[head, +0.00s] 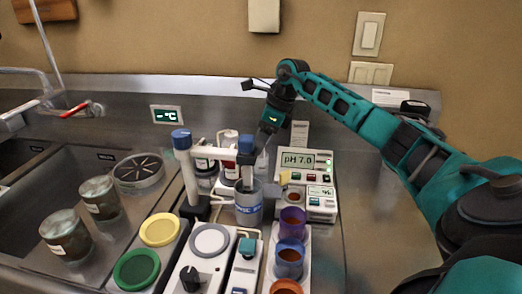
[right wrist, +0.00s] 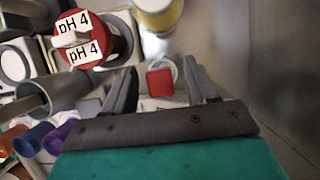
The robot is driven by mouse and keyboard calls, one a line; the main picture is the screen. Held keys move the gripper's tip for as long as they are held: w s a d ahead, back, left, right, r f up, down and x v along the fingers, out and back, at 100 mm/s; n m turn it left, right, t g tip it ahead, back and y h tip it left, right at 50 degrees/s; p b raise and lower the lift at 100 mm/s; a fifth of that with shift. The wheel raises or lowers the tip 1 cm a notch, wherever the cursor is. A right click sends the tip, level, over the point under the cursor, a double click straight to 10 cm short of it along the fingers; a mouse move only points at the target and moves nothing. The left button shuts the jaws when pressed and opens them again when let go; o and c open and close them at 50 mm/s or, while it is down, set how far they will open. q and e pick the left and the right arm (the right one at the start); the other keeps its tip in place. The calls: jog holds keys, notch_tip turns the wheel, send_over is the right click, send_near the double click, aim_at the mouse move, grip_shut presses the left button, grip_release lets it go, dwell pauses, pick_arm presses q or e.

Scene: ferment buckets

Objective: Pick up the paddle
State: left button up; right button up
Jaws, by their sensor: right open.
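My right gripper (head: 268,130) is in the middle of the head view, pointing down behind the stand with blue clamps. In the right wrist view its fingers (right wrist: 162,88) are open and apart. A small red block (right wrist: 160,82) shows between them, in front of a whitish round rim (right wrist: 163,66); it may be the top of the paddle, but I cannot tell. The fingers do not visibly close on it. In the head view the gripper and stand hide this spot, and no paddle shows clearly. My left gripper is not in view.
The stand (head: 190,170) and grey bucket (head: 248,207) are close to my gripper. A red-topped pH 4 bottle (right wrist: 82,36) and a yellowish bottle (right wrist: 158,14) are nearby. The pH meter (head: 300,160) and coloured cups (head: 290,257) stand right.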

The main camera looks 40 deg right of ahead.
jog(key=shift+c, duration=0.2)
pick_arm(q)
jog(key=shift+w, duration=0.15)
pick_arm(e)
jog(key=shift+r, duration=0.1)
jog(key=c, duration=1)
